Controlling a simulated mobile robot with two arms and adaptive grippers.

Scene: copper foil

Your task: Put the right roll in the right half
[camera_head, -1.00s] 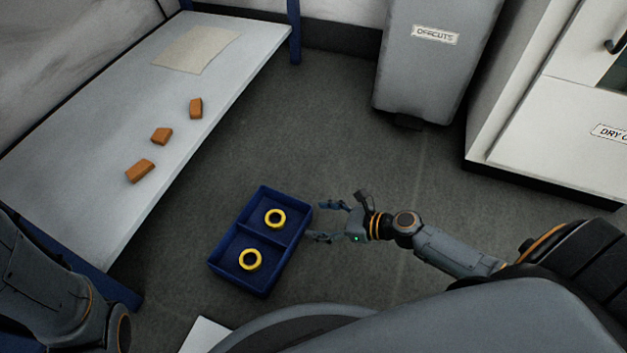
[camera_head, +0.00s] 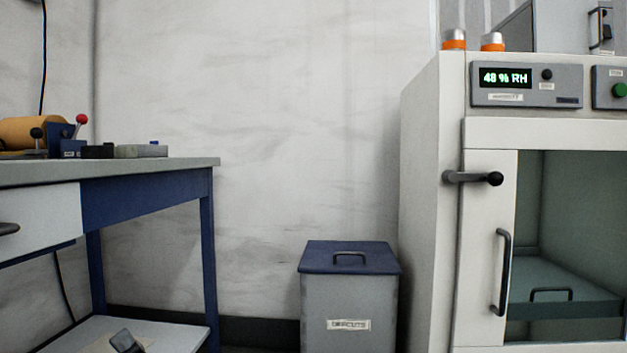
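Neither the two-part blue tray nor its yellow rings are in view now. Two short orange cylinders with pale silvery tops stand on top of the white cabinet: a left one (camera_head: 453,40) and a right one (camera_head: 491,42). I cannot tell whether these are the rolls. A larger copper-coloured roll (camera_head: 28,132) lies on the workbench at the left, partly cut off by the picture edge. Neither of my grippers can be made out.
The white cabinet (camera_head: 430,190) reads 48 % RH and has a glass door with a handle (camera_head: 502,270). A grey offcuts bin (camera_head: 345,300) with a blue lid stands beside it. The bench's lower shelf (camera_head: 175,336) carries an unclear dark piece (camera_head: 125,341).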

